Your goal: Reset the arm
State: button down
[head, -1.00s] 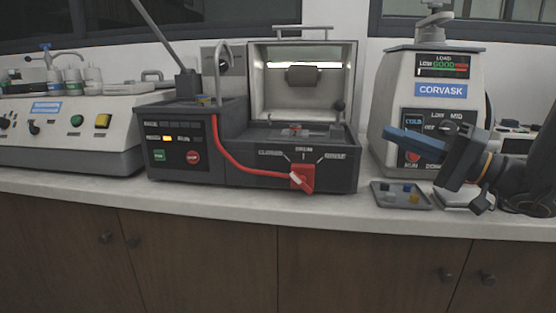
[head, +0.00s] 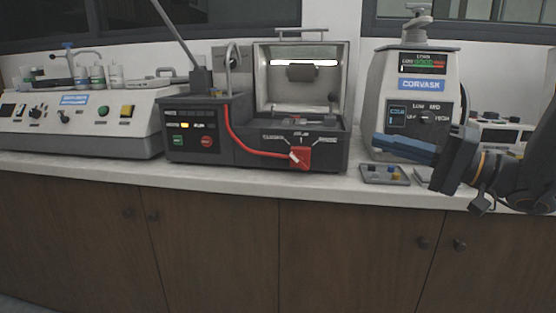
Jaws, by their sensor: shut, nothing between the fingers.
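My gripper (head: 408,148) is at the right of the head view, with its blue fingers shut and pointing left. Nothing shows between the fingers. It is in front of the lower part of the grey Corvask machine (head: 387,80) and hides some of that machine's front. My dark arm comes in from the right edge behind the gripper.
A dark press (head: 330,158) with an open lit chamber and a red lever (head: 299,157) stands mid-counter. A small grey tray (head: 399,181) with several small pieces lies below my gripper. A long white machine (head: 70,135) stands at left. The counter's front strip (head: 230,185) is clear.

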jog(key=s+a+f+n+g, duration=0.1)
jog(key=s+a+f+g, duration=0.2)
jog(key=a, duration=0.2)
jog(key=s+a+f+g, duration=0.2)
jog(key=a+g, duration=0.1)
jog(key=a, duration=0.2)
jog(key=s+a+f+n+g+h, duration=0.1)
jog(key=s+a+f+g+h, duration=0.3)
jog(key=s, duration=0.3)
jog(key=s+a+f+n+g+h, duration=0.1)
jog(key=s+a+f+g+h, duration=0.25)
jog(key=s+f, duration=0.3)
jog(key=s+d+f+n+t+h, duration=0.2)
jog(key=s+d+f+n+h, duration=0.1)
jog(key=d+f+h, duration=0.3)
jog(key=d+r+m+h+p, duration=0.2)
jog(key=d+r+p, duration=0.6)
jog(key=p, duration=0.9)
notch_tip(320, 180, up, 3)
jog(key=shift+w+d+f+m+t+h+p, duration=0.1)
jog(key=shift+w+d+m+t+h+p, duration=0.05)
jog(key=shift+w+m+t+h+p, duration=0.25)
